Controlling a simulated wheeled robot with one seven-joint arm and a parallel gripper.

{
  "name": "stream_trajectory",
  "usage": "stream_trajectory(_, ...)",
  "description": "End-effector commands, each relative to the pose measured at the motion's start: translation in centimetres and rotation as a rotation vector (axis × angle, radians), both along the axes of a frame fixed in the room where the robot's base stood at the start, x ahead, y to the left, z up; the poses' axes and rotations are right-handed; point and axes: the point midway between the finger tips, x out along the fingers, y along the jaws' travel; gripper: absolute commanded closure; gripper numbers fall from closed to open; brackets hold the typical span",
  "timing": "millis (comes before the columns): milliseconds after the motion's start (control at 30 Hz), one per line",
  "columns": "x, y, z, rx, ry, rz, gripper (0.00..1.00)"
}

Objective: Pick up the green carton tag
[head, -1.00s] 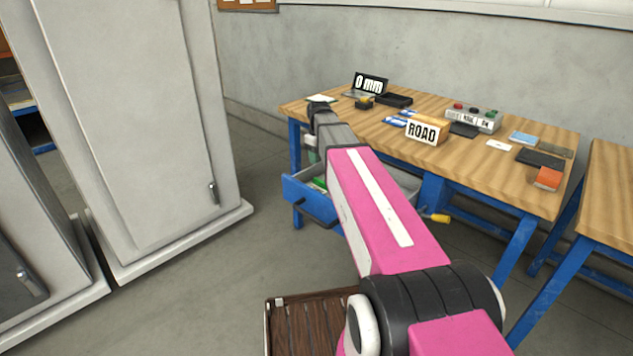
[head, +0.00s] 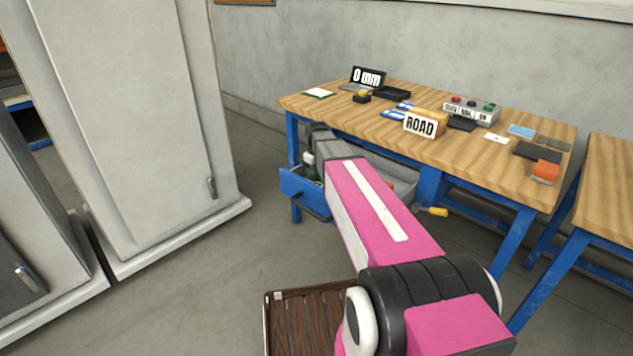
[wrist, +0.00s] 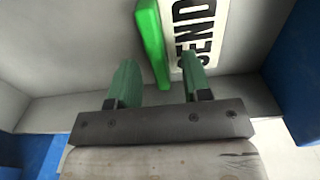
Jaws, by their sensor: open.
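In the wrist view a bright green bar (wrist: 151,42), which looks like the green carton tag, lies inside the drawer beside a white plate (wrist: 192,35) with black letters; whether the two are one piece I cannot tell. My gripper (wrist: 161,64) is open, with its two dull green fingers apart. The lower end of the bar shows between the fingertips, and neither finger clearly touches it. In the head view my arm reaches down into the open blue drawer (head: 304,195) and hides most of its inside.
The drawer's pale walls close in around my gripper. The wooden table (head: 470,160) above holds a ROAD sign (head: 420,125), a laptop-like display (head: 369,77), a button box (head: 471,112) and an orange block (head: 545,171). Grey cabinets (head: 130,140) stand at the left.

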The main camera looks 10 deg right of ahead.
Motion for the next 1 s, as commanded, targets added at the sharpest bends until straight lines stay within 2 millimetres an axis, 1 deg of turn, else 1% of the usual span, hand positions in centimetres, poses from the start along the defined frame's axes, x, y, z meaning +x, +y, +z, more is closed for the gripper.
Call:
stream_trajectory(67, 0.0, 0.0, -0.6, 0.0, 0.0, 0.0, 0.55)
stream_trajectory(267, 0.0, 0.0, -0.6, 0.0, 0.0, 0.0, 0.55)
stream_trajectory(367, 0.0, 0.0, -0.6, 0.0, 0.0, 0.0, 0.85)
stream_trajectory(400, 0.0, 0.0, -0.6, 0.0, 0.0, 0.0, 0.98)
stream_trajectory(433, 0.0, 0.0, -0.6, 0.0, 0.0, 0.0, 1.0)
stream_trajectory(767, 0.0, 0.0, -0.4, 0.0, 0.0, 0.0, 1.0)
stream_trajectory(867, 0.0, 0.0, 0.3, 0.0, -0.001, 0.0, 1.0)
stream_trajectory(1000, 0.0, 0.0, 2.2, 0.0, -0.001, 0.0, 1.0)
